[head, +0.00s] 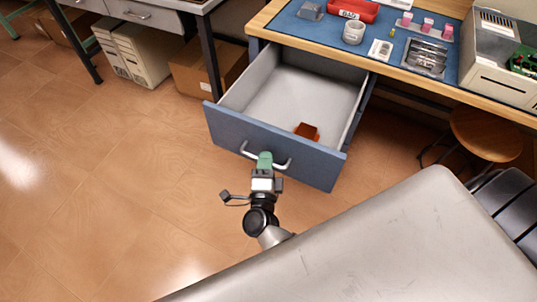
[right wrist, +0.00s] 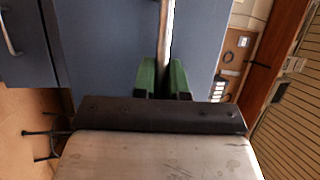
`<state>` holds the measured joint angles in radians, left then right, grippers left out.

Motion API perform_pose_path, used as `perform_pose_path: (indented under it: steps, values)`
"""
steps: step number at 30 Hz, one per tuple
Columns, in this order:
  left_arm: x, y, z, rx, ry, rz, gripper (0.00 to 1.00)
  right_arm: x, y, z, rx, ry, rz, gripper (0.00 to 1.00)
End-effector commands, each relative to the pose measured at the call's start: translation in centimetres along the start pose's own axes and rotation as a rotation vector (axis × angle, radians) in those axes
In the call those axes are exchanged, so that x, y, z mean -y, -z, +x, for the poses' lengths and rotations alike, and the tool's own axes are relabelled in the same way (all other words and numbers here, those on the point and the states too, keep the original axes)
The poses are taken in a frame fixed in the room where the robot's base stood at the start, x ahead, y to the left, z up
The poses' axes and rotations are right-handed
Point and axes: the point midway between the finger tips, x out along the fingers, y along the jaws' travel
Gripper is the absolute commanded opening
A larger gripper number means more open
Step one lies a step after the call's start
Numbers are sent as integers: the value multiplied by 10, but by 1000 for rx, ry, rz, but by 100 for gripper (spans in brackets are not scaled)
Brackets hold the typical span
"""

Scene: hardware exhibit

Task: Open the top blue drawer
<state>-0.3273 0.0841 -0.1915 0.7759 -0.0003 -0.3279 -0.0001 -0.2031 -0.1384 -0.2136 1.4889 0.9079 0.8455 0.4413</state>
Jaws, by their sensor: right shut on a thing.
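The top blue drawer (head: 290,156) stands pulled far out from under the workbench in the head view. Its grey inside shows, with a small orange-brown object (head: 306,131) near the front right. The drawer's pale bar handle (head: 247,152) runs along its front. My right gripper (head: 265,160) is at the middle of the handle, its green fingers shut on it. In the right wrist view the green fingers (right wrist: 163,80) close on both sides of the handle bar (right wrist: 167,35), against the blue front. My left gripper is not in view.
The workbench's blue mat (head: 320,40) holds a red box (head: 352,10), a white roll (head: 354,32), pink-topped items and a metal tray (head: 426,57). A wooden stool (head: 487,133) stands at right. Cardboard boxes and pale computer cases (head: 140,55) are at left. The floor in front is clear.

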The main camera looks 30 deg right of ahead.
Motion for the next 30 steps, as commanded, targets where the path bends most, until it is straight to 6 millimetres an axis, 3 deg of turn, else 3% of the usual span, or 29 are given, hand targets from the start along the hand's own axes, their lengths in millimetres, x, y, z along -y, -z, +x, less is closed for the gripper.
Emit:
perform_pose_path:
  steps: [16, 17, 21, 30]
  values:
    - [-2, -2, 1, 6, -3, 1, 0, 1, -2, -6, 0, -1, 1, 0]
    - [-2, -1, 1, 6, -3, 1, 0, 1, -2, -6, 0, -1, 1, 17]
    - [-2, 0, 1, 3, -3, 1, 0, 1, -2, -5, 0, -1, 1, 37]
    - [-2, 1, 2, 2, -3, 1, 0, 0, -3, -5, 0, -1, 1, 37]
